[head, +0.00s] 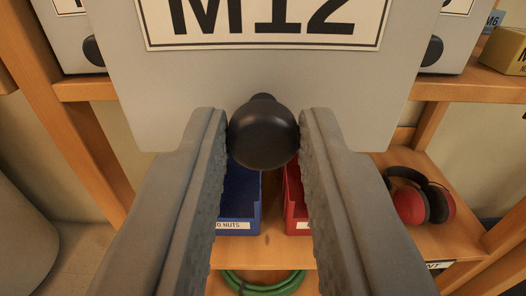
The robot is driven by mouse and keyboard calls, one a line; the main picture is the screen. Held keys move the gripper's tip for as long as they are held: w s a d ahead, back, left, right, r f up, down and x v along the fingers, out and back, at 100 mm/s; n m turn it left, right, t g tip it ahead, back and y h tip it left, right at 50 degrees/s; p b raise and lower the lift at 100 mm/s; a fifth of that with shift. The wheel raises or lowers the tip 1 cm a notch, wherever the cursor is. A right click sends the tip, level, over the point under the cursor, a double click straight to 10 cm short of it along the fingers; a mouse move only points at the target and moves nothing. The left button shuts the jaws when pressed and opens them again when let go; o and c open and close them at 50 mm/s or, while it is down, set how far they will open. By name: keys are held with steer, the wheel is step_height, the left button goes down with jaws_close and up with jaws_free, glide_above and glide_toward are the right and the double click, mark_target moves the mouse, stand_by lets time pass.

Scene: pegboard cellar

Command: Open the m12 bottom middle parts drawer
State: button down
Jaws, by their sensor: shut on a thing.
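The M12 drawer (170,95) shows its grey front, with a black-on-white M12 label cut off by the top edge of the head view. Its front looks much larger than its neighbours and stands forward of them and of the shelf edge, so it is pulled out. How far out I cannot tell, as its inside is hidden. A round black knob (263,135) sits low on its front. My gripper (263,130) has one finger on each side of the knob and is shut on it.
Neighbouring grey drawers stand left (72,35) and right (425,50), each with a black knob. Below are a blue bin (241,195), a red bin (296,205), a green coiled hose (262,284) and red-black earmuffs (408,203). A yellow box (503,48) sits far right.

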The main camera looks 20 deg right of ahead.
steer(key=shift+v, duration=1.55)
steer(key=c, duration=1.2)
jaws_free()
steer(key=shift+c, duration=0.2)
steer(key=shift+s, duration=0.1)
steer(key=v, duration=1.7)
steer(key=shift+a+r, duration=0.1)
